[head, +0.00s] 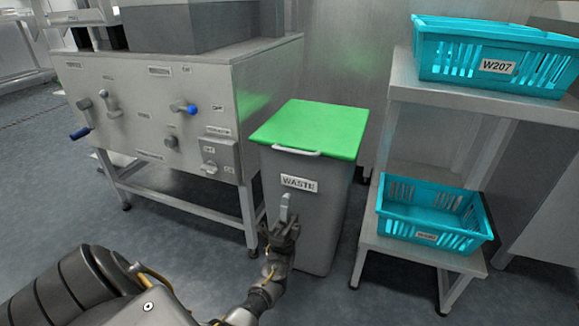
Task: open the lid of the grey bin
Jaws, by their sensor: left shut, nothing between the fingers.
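The grey bin (325,215) stands on the floor in the middle of the head view, with a "WASTE" label on its front. Its green lid (315,128) lies flat and closed on top. A light handle bar (296,151) runs along the lid's front edge. My left gripper (287,208) is shut and empty in front of the bin's front face, below the label and well below the handle. I cannot tell whether its fingertips touch the bin. My right gripper is not in view.
A steel machine (150,110) with knobs and levers stands close on the left. A shelf stand (400,245) on the right holds a teal crate (450,62) on top and another teal crate (395,225) below. A wall is behind the bin. The floor (170,235) in front is clear.

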